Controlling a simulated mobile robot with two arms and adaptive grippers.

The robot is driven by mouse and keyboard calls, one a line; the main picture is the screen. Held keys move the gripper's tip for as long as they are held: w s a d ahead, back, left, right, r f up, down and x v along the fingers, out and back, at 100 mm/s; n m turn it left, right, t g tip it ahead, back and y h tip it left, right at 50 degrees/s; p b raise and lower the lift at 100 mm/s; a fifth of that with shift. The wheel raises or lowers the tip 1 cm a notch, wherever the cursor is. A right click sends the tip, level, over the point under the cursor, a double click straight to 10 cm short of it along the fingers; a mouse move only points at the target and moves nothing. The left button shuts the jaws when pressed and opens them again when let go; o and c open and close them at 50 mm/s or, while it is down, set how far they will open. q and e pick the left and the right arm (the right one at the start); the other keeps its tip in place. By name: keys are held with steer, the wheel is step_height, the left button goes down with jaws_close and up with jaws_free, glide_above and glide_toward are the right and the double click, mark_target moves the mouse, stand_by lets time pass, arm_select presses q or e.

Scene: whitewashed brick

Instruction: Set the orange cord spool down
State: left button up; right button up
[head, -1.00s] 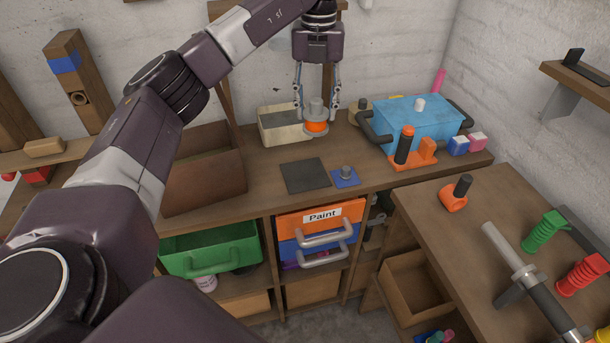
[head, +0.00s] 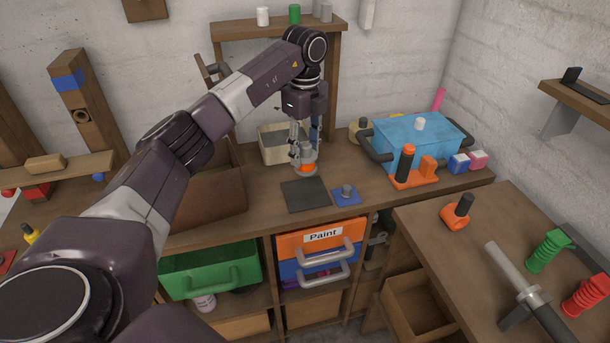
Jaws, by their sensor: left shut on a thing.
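The orange cord spool (head: 305,169), with a grey top and base, is in the head view just behind the dark square mat (head: 313,196) on the workbench. My left gripper (head: 304,154) points down with its fingers closed around the spool's upper part. The spool is low, close to the bench top; I cannot tell whether its base touches. The gripper fingers partly hide its top. My right gripper is not in view.
A blue plate with a grey knob (head: 346,197) lies right of the mat. A pale box (head: 271,152) stands behind the spool, a brown bin (head: 212,195) to the left, and a blue toolbox (head: 418,138) to the right.

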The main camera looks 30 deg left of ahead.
mark_target(305, 144)
arm_select(q)
step_height(305, 144, down, 4)
steer(key=shift+f+p, duration=0.2)
steer(key=shift+p, duration=0.15)
step_height(305, 144, down, 4)
steer(key=shift+p, duration=0.45)
steer(key=shift+f, duration=0.1)
steer(key=shift+f, duration=0.15)
steer(key=o, duration=1.2)
steer(key=shift+o, duration=0.2)
step_height(305, 144, up, 12)
steer(key=b, duration=0.3)
steer(key=shift+r, duration=0.2)
